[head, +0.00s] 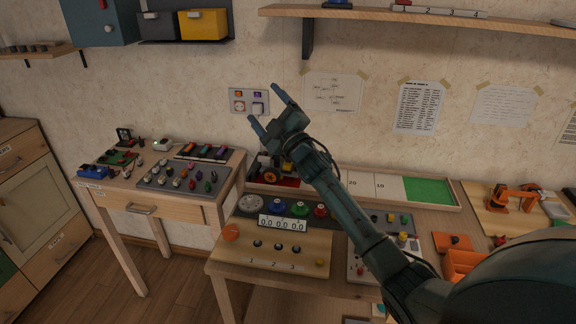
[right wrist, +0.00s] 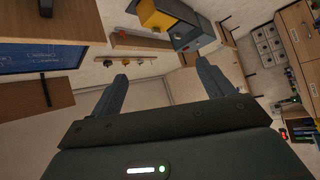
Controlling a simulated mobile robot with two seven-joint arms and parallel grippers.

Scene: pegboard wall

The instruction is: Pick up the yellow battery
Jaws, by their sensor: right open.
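I cannot make out a yellow battery for certain in either view. In the head view a small yellow piece (head: 402,238) stands on a light board at the right part of the near table, beside my right forearm; it is too small to identify. My right gripper (head: 267,108) is raised in front of the wall, above the back of the near table. Its two fingers are apart with nothing between them, and they also show spread in the right wrist view (right wrist: 160,82). My left gripper is not in view.
The near table holds a panel with dials and a counter (head: 282,223), a long tray with a green section (head: 430,190) and an orange model arm (head: 513,197). The left table carries a grey board of coloured pieces (head: 163,185). A wall shelf (head: 420,17) hangs above.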

